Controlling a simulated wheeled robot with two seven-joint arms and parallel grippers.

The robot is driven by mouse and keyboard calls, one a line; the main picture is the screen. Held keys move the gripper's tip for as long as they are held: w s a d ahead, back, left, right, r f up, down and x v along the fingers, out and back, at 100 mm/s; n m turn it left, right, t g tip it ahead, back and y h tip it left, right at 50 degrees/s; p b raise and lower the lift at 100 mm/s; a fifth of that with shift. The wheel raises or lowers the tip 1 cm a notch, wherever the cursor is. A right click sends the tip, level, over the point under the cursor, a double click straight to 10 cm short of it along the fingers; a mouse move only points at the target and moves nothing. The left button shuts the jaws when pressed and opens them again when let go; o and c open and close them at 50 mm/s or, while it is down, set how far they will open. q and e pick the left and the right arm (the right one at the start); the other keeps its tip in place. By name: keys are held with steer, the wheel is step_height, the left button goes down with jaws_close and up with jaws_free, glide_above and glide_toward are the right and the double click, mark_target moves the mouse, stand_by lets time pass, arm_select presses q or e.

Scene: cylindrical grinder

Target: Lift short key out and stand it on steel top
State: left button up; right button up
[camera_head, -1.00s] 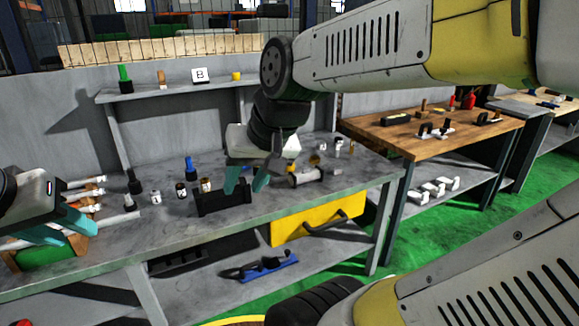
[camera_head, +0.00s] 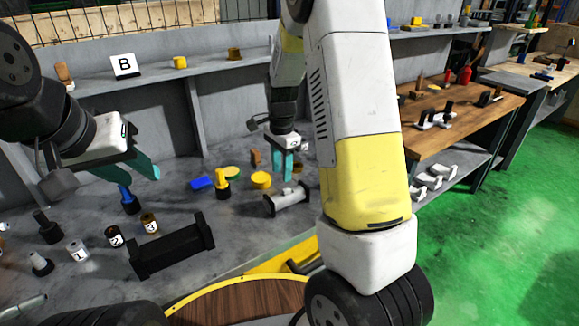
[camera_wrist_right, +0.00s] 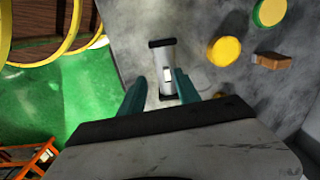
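A grey steel shaft piece with black ends (camera_head: 287,200) lies on the steel bench top (camera_head: 240,230) at the centre of the head view. In the right wrist view the shaft (camera_wrist_right: 161,58) has a small pale block, apparently the short key (camera_wrist_right: 167,75), on its upper side. My right gripper (camera_head: 283,166) is above and just behind the shaft, pointing down; its teal fingers in the wrist view (camera_wrist_right: 160,92) are apart with nothing between them. My left gripper (camera_head: 132,172) is open and empty above the bench at left.
A black cradle (camera_head: 172,250) stands in front of the left gripper. Labelled small cylinders (camera_head: 114,236) stand at left. A shelf (camera_head: 150,77) runs behind.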

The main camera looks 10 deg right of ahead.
mark_target(284, 190)
steer(key=shift+m, duration=0.3)
steer(key=f, duration=0.3)
steer(key=w+f, duration=0.1)
steer(key=f, duration=0.1)
steer(key=d+f, duration=0.1)
steer(key=f, duration=0.2)
steer(key=shift+w+f, duration=0.3)
steer(key=shift+w, duration=0.1)
steer(key=shift+c, duration=0.2)
jaws_close()
